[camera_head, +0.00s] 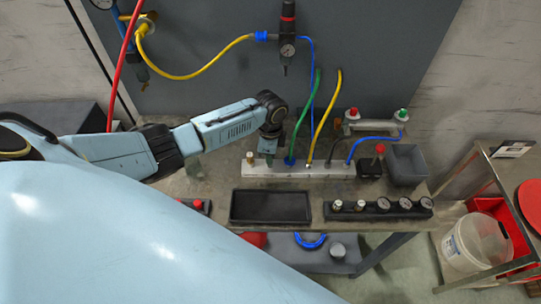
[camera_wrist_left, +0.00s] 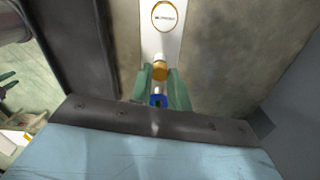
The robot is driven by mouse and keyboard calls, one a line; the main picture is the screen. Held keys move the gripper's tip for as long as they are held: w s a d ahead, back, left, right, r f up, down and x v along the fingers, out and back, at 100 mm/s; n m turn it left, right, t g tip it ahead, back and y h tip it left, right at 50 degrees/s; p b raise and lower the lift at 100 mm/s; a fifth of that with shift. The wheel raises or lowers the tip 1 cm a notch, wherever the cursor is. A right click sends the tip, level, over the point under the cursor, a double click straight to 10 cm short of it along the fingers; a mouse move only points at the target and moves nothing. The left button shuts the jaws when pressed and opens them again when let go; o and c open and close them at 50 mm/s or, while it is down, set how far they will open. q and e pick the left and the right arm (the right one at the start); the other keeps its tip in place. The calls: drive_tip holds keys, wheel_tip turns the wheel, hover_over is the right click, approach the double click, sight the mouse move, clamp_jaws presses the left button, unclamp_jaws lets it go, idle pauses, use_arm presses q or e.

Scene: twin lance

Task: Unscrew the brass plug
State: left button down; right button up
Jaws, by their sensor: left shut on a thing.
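The brass plug (camera_wrist_left: 160,72) shows in the left wrist view as a small gold piece with a pale part at its far side. It sits on the pale manifold bar (camera_head: 320,171), which lies along the bench. My left gripper (camera_wrist_left: 163,86) has its green fingers on either side of the plug and is shut on it. In the head view my left gripper (camera_head: 268,157) is over the left part of the bar and hides the plug. A blue fitting (camera_wrist_left: 157,101) shows between the fingers, nearer the palm. My right gripper is not in view.
A brass-coloured fitting (camera_head: 250,158) stands at the bar's left end. Green (camera_head: 306,105), yellow, black and blue hoses rise from the bar to the right. A black tray (camera_head: 270,221), a gauge block (camera_head: 378,214) and a grey bin (camera_head: 405,165) surround it.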

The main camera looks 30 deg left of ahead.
use_arm(q)
drive_tip(key=shift+s+d, duration=0.1)
drive_tip(key=c, duration=1.5)
unclamp_jaws()
